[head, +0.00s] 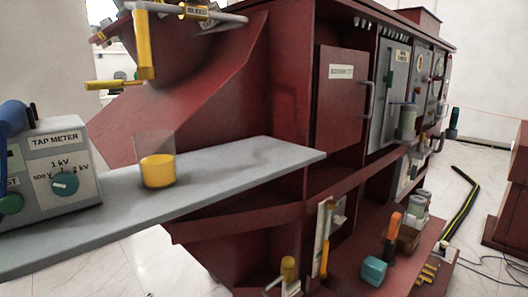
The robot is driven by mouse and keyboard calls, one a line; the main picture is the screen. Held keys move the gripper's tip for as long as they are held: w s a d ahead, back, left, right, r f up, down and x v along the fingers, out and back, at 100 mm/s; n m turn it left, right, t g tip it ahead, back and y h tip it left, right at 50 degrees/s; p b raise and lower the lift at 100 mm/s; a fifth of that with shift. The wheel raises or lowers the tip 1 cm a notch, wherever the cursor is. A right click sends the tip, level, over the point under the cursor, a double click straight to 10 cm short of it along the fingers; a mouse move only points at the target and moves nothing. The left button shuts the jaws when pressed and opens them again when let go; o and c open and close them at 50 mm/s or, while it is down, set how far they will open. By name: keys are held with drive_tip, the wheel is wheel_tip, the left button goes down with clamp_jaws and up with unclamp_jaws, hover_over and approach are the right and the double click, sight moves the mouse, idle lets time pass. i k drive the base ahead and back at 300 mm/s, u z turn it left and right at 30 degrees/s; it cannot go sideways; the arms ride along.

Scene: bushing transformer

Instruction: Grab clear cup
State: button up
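The clear cup (157,168) stands upright on the grey shelf (235,165), right of the tap meter. Its upper part is transparent and its lower part holds something yellow. Nothing touches the cup. My gripper is not in view.
The grey tap meter (50,170) with a teal knob stands at the shelf's left end. A yellow handle (143,45) hangs above and behind the cup. The dark red cabinet (290,80) rises behind the shelf. Several tools and jars sit on a lower red ledge (345,245). The shelf right of the cup is clear.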

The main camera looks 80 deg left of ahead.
sight(155, 150)
drive_tip(key=i, duration=0.55)
drive_tip(key=u, duration=2.25)
